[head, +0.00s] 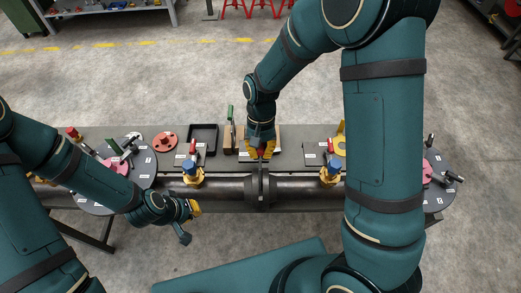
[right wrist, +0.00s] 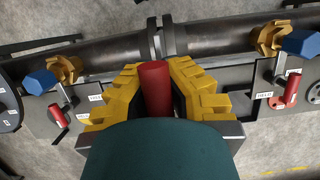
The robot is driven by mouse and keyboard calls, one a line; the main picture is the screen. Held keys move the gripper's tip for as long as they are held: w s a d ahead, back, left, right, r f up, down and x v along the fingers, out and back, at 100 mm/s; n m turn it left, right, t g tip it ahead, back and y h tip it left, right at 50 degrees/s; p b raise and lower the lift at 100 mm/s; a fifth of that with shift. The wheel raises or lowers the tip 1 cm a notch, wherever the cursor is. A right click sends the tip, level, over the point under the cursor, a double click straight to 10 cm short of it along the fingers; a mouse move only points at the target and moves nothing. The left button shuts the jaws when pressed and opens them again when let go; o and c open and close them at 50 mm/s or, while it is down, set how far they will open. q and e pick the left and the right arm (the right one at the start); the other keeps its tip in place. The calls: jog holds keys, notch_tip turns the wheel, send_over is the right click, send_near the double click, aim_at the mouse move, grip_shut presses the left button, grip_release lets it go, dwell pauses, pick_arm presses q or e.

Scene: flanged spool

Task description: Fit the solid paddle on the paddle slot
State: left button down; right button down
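My right gripper (head: 262,146) is shut on a red handle (right wrist: 156,90), which I take for the solid paddle's. The handle is between its yellow fingers, which also show in the right wrist view (right wrist: 157,85). A thin dark plate (head: 262,172) shows below the gripper, at the joint between the pipe flanges (head: 262,194). I cannot tell how deep the plate sits in the slot. The flange joint also shows in the right wrist view (right wrist: 160,40), just ahead of the handle. My left gripper (head: 190,210) is apart, in front of the pipe; its finger opening is unclear.
A green-handled piece (head: 230,115) stands at a brown block (head: 231,138) behind the pipe. A black tray (head: 203,138) and a red disc (head: 165,141) are to its left. Round plates stand at both ends.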

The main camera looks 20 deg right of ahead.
jog(key=shift+f, duration=0.2)
jog(key=shift+f+b, duration=2.95)
jog(key=shift+f, duration=1.05)
jog(key=shift+f+b, duration=1.9)
jog(key=shift+f, duration=0.8)
jog(key=c, duration=1.1)
grip_release()
jog(key=shift+o, duration=0.2)
jog(key=v, duration=1.2)
jog(key=shift+d, duration=0.1)
